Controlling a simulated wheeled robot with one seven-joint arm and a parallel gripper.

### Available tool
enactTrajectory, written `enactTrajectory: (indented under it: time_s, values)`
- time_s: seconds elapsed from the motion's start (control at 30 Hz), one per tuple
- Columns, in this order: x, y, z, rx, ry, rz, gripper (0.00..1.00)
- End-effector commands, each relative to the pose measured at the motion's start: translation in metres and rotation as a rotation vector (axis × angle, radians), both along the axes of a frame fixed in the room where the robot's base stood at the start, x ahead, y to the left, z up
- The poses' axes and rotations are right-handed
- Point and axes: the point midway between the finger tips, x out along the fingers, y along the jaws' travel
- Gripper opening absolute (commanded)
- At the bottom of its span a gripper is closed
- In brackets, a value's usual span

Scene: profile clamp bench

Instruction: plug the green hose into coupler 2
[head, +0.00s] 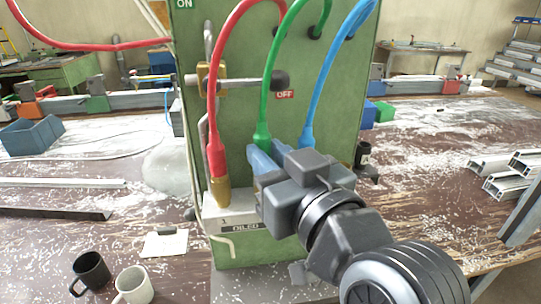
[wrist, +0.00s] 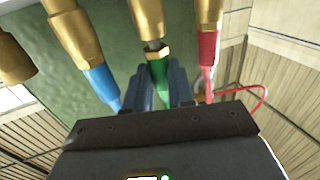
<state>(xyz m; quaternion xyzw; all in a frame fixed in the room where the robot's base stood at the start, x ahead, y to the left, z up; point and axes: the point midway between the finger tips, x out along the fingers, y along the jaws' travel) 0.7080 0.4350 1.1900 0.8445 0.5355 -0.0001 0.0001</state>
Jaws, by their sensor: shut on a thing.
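The green hose (head: 264,122) hangs in an arc down the front of the green cabinet (head: 240,50). My gripper (head: 269,156) is shut on the green hose end below this arc, and it hides the hose's tip in the head view. In the wrist view my gripper (wrist: 160,84) has its two fingers on either side of the green hose end (wrist: 158,92). The brass nut (wrist: 157,53) of that end faces the middle brass coupler (wrist: 148,18), taken as coupler 2. A short grey tip shows between nut and coupler; I cannot tell whether it has entered.
The red hose (head: 215,125) ends in a brass coupler (head: 219,190) marked 1, left of my gripper. The blue hose (head: 308,125) runs down close on the right. A lever (head: 279,80) sticks out above. Two mugs (head: 133,286) stand on the bench at front left.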

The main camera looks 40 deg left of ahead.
Motion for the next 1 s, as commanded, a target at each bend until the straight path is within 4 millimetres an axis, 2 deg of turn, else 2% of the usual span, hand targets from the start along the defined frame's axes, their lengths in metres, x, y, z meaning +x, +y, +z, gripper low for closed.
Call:
enactTrajectory:
  time_s: [1.0]
  values:
    - [0.0000, 0.0001, -0.0096, 0.000, 0.000, 0.000, 0.00]
